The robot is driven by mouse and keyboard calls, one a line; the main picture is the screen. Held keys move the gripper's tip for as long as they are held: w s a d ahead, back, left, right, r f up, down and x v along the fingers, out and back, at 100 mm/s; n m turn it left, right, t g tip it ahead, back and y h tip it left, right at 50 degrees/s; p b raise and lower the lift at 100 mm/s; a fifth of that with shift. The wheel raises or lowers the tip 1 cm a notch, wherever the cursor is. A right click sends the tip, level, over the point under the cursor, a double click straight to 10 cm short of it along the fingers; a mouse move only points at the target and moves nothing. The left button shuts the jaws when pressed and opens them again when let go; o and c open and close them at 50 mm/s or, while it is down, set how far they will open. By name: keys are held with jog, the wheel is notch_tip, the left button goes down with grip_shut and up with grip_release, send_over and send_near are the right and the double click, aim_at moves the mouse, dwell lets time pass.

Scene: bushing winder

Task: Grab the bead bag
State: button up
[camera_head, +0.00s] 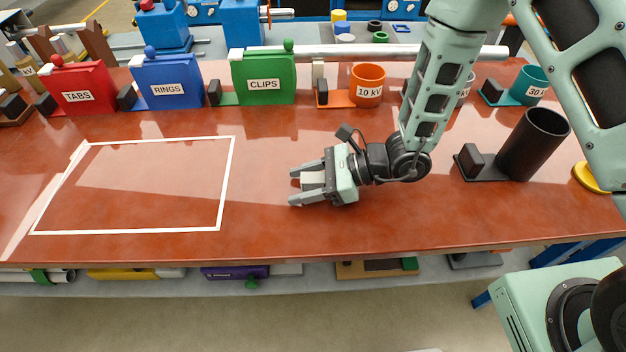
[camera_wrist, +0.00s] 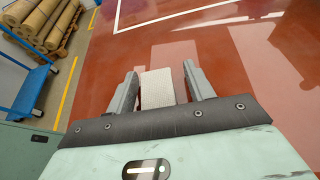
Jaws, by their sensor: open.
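My gripper (camera_head: 294,186) is low over the red-brown bench top, right of the white-outlined rectangle, pointing left with its fingers apart. A small pale, speckled, block-shaped thing (camera_head: 313,180), which I take to be the bead bag, is between the fingers. In the wrist view the same pale bag (camera_wrist: 157,88) lies between the two grey fingers of my gripper (camera_wrist: 160,72), with gaps at its sides. The fingers do not appear to press on it. Its near end is hidden by the gripper body.
The bench top (camera_head: 262,215) is clear to the left, with a white outline (camera_head: 130,232). Behind stand TABS (camera_head: 80,85), RINGS (camera_head: 167,80) and CLIPS (camera_head: 264,72) holders and an orange 10 kV cup (camera_head: 367,85). A black tube (camera_head: 533,145) stands to the right.

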jog(key=c, duration=1)
jog(key=shift+c, duration=0.2)
